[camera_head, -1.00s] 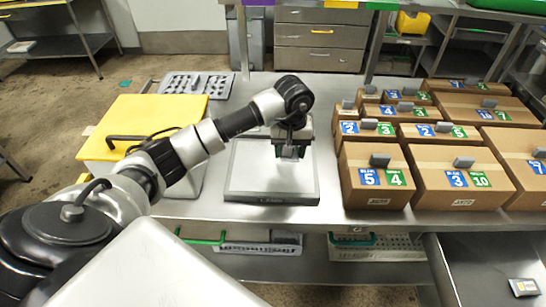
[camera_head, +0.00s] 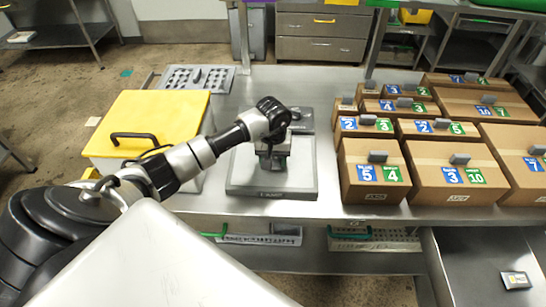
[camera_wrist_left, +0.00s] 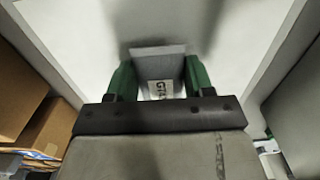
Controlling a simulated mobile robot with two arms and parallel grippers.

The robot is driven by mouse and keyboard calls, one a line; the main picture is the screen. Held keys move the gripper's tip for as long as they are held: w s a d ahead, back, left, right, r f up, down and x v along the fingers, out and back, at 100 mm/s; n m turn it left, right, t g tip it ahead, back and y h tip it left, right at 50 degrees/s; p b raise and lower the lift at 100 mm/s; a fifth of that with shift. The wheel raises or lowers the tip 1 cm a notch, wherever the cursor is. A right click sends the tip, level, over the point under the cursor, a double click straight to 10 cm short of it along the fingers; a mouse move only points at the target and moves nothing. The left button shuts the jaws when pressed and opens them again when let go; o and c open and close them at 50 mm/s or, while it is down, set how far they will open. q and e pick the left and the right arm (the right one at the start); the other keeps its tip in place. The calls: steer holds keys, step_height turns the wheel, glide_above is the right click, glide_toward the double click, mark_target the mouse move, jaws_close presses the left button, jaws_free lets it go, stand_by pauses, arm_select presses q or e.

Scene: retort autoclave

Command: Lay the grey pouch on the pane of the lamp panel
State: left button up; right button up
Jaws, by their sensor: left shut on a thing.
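The lamp panel (camera_head: 244,189) lies flat on the steel bench, a white pane (camera_head: 303,158) in a grey frame. My left gripper (camera_head: 272,166) is over the middle of the pane, pointing down. In the left wrist view the green fingers of my left gripper (camera_wrist_left: 158,80) are shut on the grey pouch (camera_wrist_left: 158,58), which bears a white printed label. The white pane (camera_wrist_left: 85,55) spreads behind the pouch there. Whether the pouch touches the pane I cannot tell. In the head view the gripper hides the pouch. My right gripper is not in view.
Several brown cartons (camera_head: 375,186) with numbered labels stand right of the panel. A yellow-lidded box (camera_head: 150,120) stands left. A perforated plate (camera_head: 197,78) and a small grey device (camera_head: 302,118) lie behind. A dark labelled packet (camera_head: 516,280) lies in a metal tray at lower right.

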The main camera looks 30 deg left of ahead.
arm_select(q)
steer(key=shift+f, duration=0.2)
steer(key=o, duration=0.9)
steer(key=shift+r, duration=0.1)
steer(key=shift+r, duration=0.15)
step_height(320, 180, up, 12)
steer(key=shift+b, duration=1.1)
